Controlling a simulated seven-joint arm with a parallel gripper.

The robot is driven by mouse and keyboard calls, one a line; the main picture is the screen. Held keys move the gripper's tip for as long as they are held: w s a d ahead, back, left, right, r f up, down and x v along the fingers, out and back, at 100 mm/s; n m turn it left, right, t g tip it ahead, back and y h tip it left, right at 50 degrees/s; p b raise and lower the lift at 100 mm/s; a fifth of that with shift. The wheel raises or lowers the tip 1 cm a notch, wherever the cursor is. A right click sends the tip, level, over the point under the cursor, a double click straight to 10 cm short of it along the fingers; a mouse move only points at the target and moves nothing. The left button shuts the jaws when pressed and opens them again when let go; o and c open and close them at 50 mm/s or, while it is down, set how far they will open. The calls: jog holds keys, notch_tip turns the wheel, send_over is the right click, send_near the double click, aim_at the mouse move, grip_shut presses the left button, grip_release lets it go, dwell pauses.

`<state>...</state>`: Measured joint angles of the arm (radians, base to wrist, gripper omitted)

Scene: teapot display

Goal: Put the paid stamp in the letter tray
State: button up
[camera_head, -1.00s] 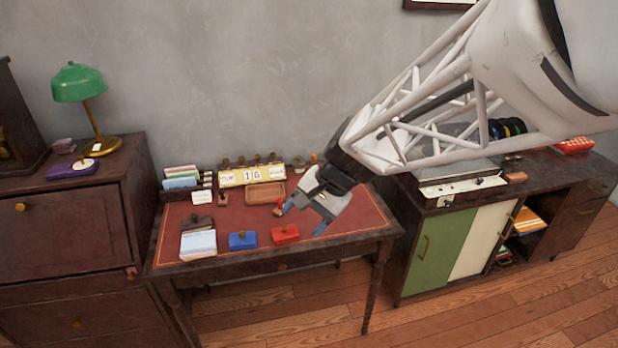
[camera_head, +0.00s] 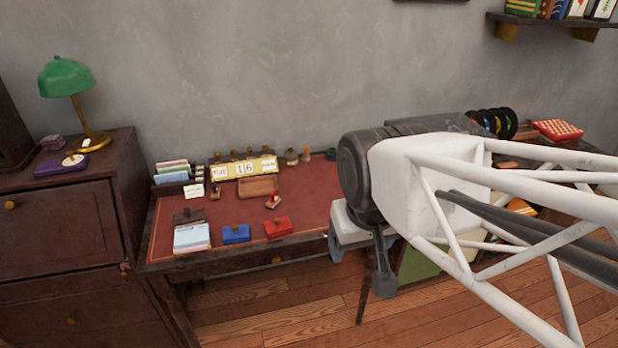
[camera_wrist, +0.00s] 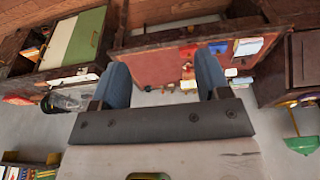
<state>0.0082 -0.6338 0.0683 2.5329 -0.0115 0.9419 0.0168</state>
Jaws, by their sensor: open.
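A small wooden-handled stamp (camera_head: 273,200) stands near the middle of the red-topped desk, in front of a shallow wooden tray (camera_head: 258,187). Another small stamp (camera_head: 215,192) stands left of the tray. I cannot read which stamp is the paid one. The wooden tray may be the letter tray; I see nothing in it. My gripper is partly hidden by my arm at the desk's right end in the head view. In the wrist view my gripper (camera_wrist: 162,65) is open, its two blue fingers wide apart and empty, with the desk beyond, upside down.
Blue (camera_head: 236,234) and red (camera_head: 278,227) boxes and a paper stack (camera_head: 192,238) line the desk's front. A yellow calendar (camera_head: 245,169) and card rack (camera_head: 172,172) stand behind. A green lamp (camera_head: 68,80) is on the left cabinet. The desk's right part looks clear.

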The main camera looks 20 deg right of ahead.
jog(key=shift+c, duration=1.4)
jog(key=shift+w, duration=0.15)
